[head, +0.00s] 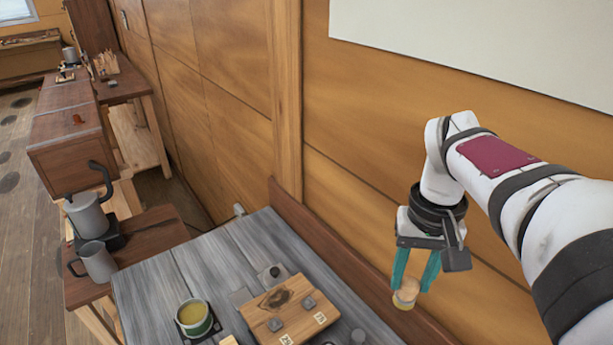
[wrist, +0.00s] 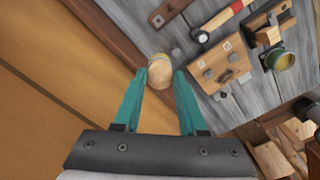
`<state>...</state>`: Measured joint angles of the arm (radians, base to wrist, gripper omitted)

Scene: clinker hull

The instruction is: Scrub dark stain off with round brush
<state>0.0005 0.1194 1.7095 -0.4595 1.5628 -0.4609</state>
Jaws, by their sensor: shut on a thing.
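My gripper (head: 411,284) has teal fingers shut on the round brush (head: 405,293), which has a pale wooden top and a yellowish underside. I hold it in the air at the right end of the workbench, near the wall. In the wrist view the brush (wrist: 160,70) sits between the fingertips. A dark stain (head: 281,300) marks the upper part of a light wooden board (head: 262,312) on the bench, left of my gripper. The board and stain (wrist: 229,76) also show in the wrist view, apart from the brush.
Two small grey blocks lie on the board. A green tin of yellow stuff (head: 195,317) stands left of it. The orange wood wall (head: 340,190) is close behind. A grey mug (head: 96,262) stands on a side table.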

